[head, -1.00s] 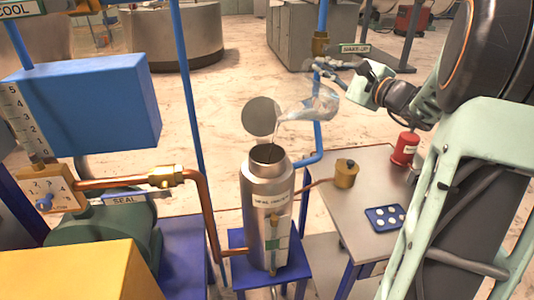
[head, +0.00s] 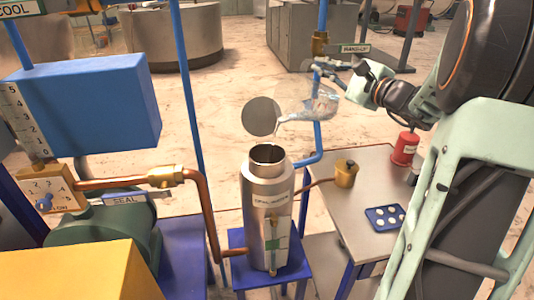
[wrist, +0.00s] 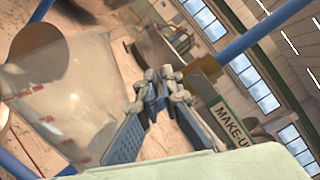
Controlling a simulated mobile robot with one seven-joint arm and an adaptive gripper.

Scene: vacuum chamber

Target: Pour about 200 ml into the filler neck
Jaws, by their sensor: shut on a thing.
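The steel seal tank (head: 266,210) stands upright on a blue stand, its round filler neck (head: 267,155) open at the top. A round grey lid (head: 261,116) stands raised behind the neck. A clear jug (head: 310,103) with red marks is tilted, its lip above and slightly right of the neck; no stream shows from it now. The jug also shows in the wrist view (wrist: 75,95). My gripper (head: 325,72) is shut on the jug, and its fingers show in the wrist view (wrist: 155,85). How much liquid is left in the jug is hard to tell.
A grey table (head: 345,215) at the right bears a brass pot (head: 345,173), a red can (head: 404,149) and a blue tray (head: 384,218). Blue and copper pipes (head: 202,205) stand left of the tank. A blue pipe (head: 318,140) rises behind the jug.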

